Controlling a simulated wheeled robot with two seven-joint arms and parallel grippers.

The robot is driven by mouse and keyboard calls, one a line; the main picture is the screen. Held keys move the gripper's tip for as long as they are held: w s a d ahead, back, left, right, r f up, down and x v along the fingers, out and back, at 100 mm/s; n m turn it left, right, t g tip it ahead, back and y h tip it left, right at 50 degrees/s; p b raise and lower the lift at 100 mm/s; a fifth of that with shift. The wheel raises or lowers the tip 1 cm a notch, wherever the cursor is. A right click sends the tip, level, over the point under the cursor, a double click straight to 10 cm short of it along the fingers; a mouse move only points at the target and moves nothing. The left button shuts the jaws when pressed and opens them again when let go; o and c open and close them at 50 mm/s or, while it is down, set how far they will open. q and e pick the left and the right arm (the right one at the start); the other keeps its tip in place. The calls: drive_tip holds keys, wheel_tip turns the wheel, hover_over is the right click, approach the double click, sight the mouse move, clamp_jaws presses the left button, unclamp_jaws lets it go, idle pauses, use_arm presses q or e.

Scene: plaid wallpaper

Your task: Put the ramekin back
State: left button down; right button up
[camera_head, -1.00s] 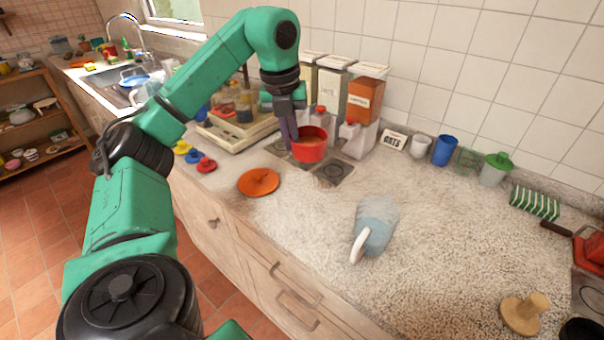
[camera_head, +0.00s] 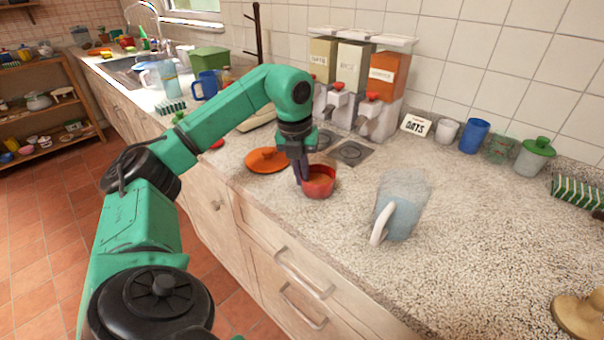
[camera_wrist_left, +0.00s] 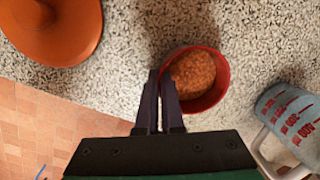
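The red ramekin (camera_head: 319,182) holds an orange-brown filling and is over the counter near its front edge, beside the orange lid. It also shows in the left wrist view (camera_wrist_left: 222,90), upright, with the filling inside. My left gripper (camera_head: 303,180) is at the ramekin's left rim. In the left wrist view its two dark fingers (camera_wrist_left: 160,85) are close together, with the rim at their tips, so it is shut on the rim. Whether the ramekin's base touches the counter is hard to tell. My right gripper is not in view.
The orange lid (camera_head: 266,160) lies left of the ramekin. A measuring jug (camera_head: 402,203) stands to its right. Dispensers (camera_head: 383,85) stand at the wall behind two dark square plates (camera_head: 351,152). The speckled counter (camera_head: 480,240) is clear right of the jug.

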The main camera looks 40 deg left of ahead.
use_arm(q)
drive_tip(key=shift+f, duration=0.1)
drive_tip(key=shift+f, duration=0.1)
drive_tip(key=c, duration=1.1)
unclamp_jaws()
drive_tip(key=shift+o, duration=0.2)
wheel_tip(320, 180, up, 12)
drive_tip(key=s+p, duration=0.1)
drive_tip(key=p, duration=0.4)
drive_tip(key=shift+s, duration=0.25)
